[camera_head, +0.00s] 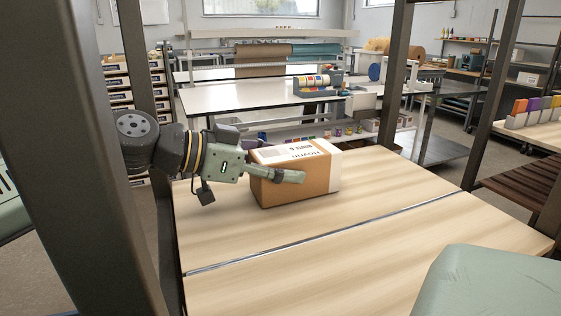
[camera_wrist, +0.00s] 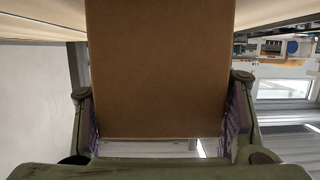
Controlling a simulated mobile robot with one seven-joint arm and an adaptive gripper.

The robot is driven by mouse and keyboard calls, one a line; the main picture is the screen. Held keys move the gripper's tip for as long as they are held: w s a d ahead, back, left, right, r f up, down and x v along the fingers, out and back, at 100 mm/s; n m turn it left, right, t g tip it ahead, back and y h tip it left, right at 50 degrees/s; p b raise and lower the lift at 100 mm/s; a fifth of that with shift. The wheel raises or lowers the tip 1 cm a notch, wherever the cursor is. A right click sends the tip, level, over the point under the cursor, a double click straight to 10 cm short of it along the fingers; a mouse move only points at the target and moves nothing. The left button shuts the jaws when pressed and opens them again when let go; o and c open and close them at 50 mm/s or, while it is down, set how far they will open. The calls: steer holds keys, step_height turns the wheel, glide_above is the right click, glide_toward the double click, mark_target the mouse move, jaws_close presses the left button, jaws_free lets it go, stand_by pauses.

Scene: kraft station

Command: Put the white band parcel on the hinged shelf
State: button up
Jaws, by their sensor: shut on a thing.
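The white band parcel (camera_head: 296,189) is a brown cardboard box with a white band round its right end and printing on top. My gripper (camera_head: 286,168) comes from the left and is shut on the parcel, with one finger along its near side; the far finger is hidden. In the wrist view the parcel's brown face (camera_wrist: 160,70) fills the space between both fingers. The hinged shelf (camera_head: 400,210) is a pale wooden top with a metal hinge line across it. The parcel is upright over its back part, behind the hinge line; I cannot tell whether its underside touches the wood.
Dark posts (camera_head: 394,80) stand at the shelf's back and sides. A pale green surface (camera_head: 490,285) covers the front right corner. The wood right of the parcel and in front of it is clear. White tables (camera_head: 250,98) stand farther back.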

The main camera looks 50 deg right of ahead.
steer(key=shift+f, duration=0.1)
steer(key=o, duration=1.6)
steer(key=shift+c, duration=0.2)
steer(key=b+v, duration=0.2)
steer(key=v, duration=1)
